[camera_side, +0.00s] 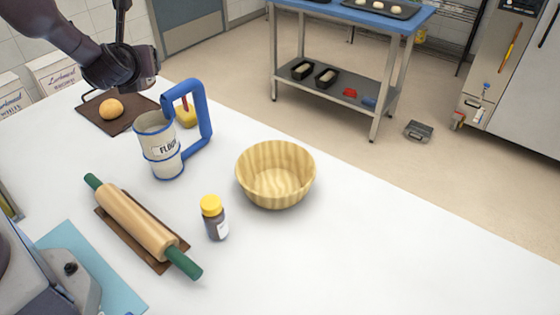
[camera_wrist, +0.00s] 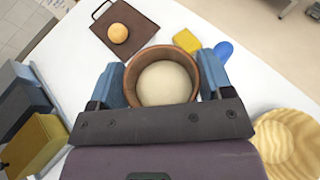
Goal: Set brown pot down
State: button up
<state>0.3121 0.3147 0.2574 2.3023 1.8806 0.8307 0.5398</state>
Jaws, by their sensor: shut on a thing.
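In the wrist view the brown pot (camera_wrist: 195,92) sits between the two blue-grey fingers of my gripper (camera_wrist: 163,82), which is shut on it. I look down into its round brown rim. Its inside is pale cream; I cannot tell whether that is its bottom or some contents. The pot does not show in the side view. There, only dark parts of my arm show at the upper left, and the fingers cannot be made out.
The white table holds a flour sifter (camera_side: 160,150) with a blue handle, a yellow block (camera_wrist: 187,40), a board (camera_side: 102,120) with a bun (camera_side: 111,109), a rolling pin (camera_side: 140,222), a yellow-capped jar (camera_side: 215,220) and a wooden bowl (camera_side: 275,175). Its right front is clear.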

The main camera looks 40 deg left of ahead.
jog(key=s+d+m+t+h, duration=0.2)
jog(key=s+d+m+h, duration=0.2)
jog(key=d, duration=0.8)
jog(key=s+d+m+t+h, duration=0.1)
jog(key=s+d+m+h, duration=0.35)
jog(key=d, duration=0.85)
jog(key=s+d+m+t+h, duration=0.2)
jog(key=s+d+m+h, duration=0.25)
jog(key=d, duration=0.75)
notch_tip(320, 180, down, 10)
jog(key=w, duration=0.1)
jog(key=shift+n, duration=0.3)
jog(key=w+d+f, duration=0.4)
jog(key=w, duration=0.1)
jog(key=w+d+f, duration=0.4)
jog(key=d+f, duration=0.1)
jog(key=shift+w+d+f, duration=0.1)
jog(key=shift+w+d, duration=0.05)
jog(key=shift+w, duration=0.25)
jog(key=shift+w+d+f, duration=0.1)
jog(key=shift+f, duration=0.1)
jog(key=shift+w+d+f, duration=0.15)
jog(key=shift+f, duration=1.55)
